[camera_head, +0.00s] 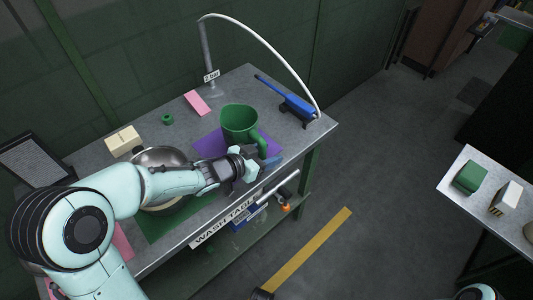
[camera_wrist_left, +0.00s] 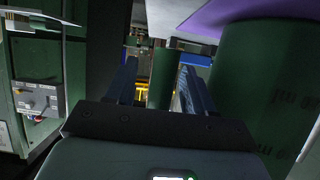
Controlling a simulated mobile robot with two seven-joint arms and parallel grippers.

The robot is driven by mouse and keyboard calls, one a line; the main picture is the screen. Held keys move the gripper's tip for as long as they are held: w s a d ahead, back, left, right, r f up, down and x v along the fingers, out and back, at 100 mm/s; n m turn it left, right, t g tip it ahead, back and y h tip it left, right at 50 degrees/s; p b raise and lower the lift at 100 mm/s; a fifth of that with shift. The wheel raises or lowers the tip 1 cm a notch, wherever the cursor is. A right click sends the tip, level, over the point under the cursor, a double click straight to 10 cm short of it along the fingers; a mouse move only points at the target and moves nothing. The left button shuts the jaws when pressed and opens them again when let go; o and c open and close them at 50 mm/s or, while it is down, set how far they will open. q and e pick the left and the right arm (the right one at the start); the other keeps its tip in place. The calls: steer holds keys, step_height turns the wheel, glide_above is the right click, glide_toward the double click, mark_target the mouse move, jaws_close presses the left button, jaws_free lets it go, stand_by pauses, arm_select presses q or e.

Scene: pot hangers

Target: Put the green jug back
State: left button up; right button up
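The green jug (camera_head: 238,123) stands upright on the purple mat (camera_head: 210,144) on the wash table, its handle (camera_head: 262,144) towards my left gripper. My left gripper (camera_head: 264,162) is at the handle side of the jug. In the left wrist view the fingers (camera_wrist_left: 160,88) are apart, with a green upright bar (camera_wrist_left: 162,78), which looks like the handle, between them and gaps on both sides. The jug's body (camera_wrist_left: 265,90) fills the right of that view. Whether a finger touches the handle cannot be told. My right gripper is not in view.
A metal pan (camera_head: 160,157) stands on the green mat (camera_head: 155,227), partly behind my left arm. A blue tool (camera_head: 290,102), a pink block (camera_head: 197,102) and a thin hose (camera_head: 270,48) are towards the back. A side table (camera_head: 463,208) stands right, across open floor.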

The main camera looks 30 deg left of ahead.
arm_select(q)
steer(key=shift+r, duration=0.3)
steer(key=p+v, duration=0.4)
steer(key=v, duration=0.8)
steer(key=shift+f, duration=0.15)
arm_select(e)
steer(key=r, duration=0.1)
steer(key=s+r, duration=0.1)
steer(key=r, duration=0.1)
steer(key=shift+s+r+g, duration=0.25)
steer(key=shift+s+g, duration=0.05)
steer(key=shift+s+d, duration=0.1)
